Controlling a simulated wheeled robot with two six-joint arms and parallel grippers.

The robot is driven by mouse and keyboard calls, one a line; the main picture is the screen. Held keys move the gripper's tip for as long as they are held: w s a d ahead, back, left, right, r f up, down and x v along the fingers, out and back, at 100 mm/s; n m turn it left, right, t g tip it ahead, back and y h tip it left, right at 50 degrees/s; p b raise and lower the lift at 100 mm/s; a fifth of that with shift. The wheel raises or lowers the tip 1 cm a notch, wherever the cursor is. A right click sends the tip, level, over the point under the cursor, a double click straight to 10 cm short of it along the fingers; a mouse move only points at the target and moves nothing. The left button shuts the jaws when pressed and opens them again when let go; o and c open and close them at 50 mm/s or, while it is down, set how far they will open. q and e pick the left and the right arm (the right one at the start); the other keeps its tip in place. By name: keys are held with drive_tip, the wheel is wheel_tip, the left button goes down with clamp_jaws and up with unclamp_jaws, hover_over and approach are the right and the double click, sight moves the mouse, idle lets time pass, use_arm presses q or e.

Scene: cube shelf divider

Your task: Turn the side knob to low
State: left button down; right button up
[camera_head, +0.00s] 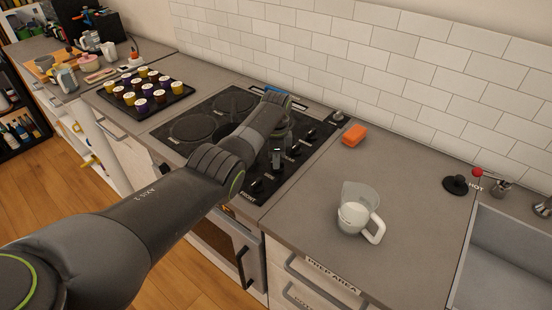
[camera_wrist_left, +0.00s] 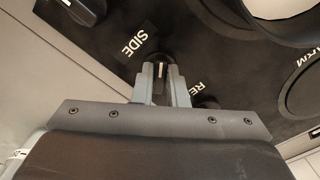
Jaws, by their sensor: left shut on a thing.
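The side knob (camera_wrist_left: 160,70) is a small dark knob with a white mark, below the word SIDE on the black stove top in the left wrist view. My left gripper (camera_wrist_left: 161,82) is shut on it, one grey finger on each side. The white mark points roughly up in that view. In the head view my left arm reaches over the stove (camera_head: 214,105) and its wrist hides part of the knob strip. I cannot pick out the side knob there. My right gripper is not in view.
Other black knobs (camera_head: 276,157) stand along the stove's right edge. A tray of small cups (camera_head: 147,93) lies to the left. An orange sponge (camera_head: 354,135) and a glass jug (camera_head: 356,210) stand on the counter at right, with a sink (camera_head: 506,262) beyond.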

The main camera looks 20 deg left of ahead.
use_arm(q)
drive_tip(key=shift+r, duration=0.1)
drive_tip(key=c, duration=1.4)
unclamp_jaws()
drive_tip(key=shift+c, duration=0.2)
wheel_tip(320, 180, up, 17)
drive_tip(key=b, duration=0.1)
drive_tip(key=shift+r, duration=0.2)
drive_tip(key=shift+f, duration=0.15)
